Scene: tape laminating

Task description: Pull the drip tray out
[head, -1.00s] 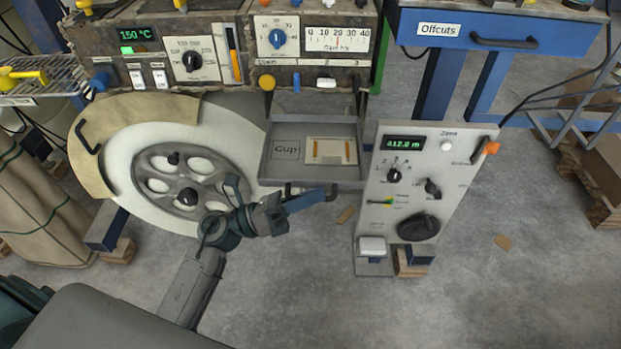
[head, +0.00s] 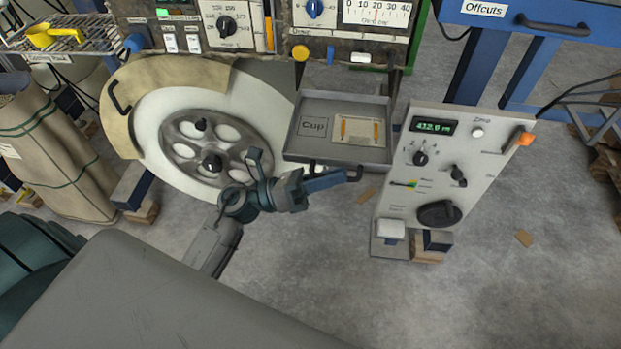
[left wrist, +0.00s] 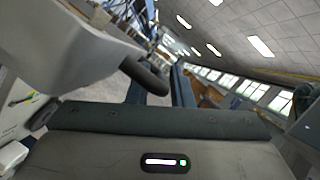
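The drip tray (head: 308,147) is a shallow grey tray marked "Cup", sticking out below the machine front in the head view. A pale piece with two orange strips (head: 360,130) lies in it. Its dark handle (head: 354,173) is on the front edge. My left gripper (head: 328,180) is at the tray's front, its blue finger lying along the handle. Whether it grips the handle is hidden. In the left wrist view, a dark rounded bar (left wrist: 146,76), seemingly the handle, shows beyond the gripper body, beside a grey surface (left wrist: 75,50). My right gripper is not in view.
A white control panel (head: 450,165) stands close to the tray's right. A large white wheel (head: 165,150) is at its left. The blue Offcuts drawer (head: 530,25) is at the upper right. The grey floor (head: 480,290) in front is mostly clear.

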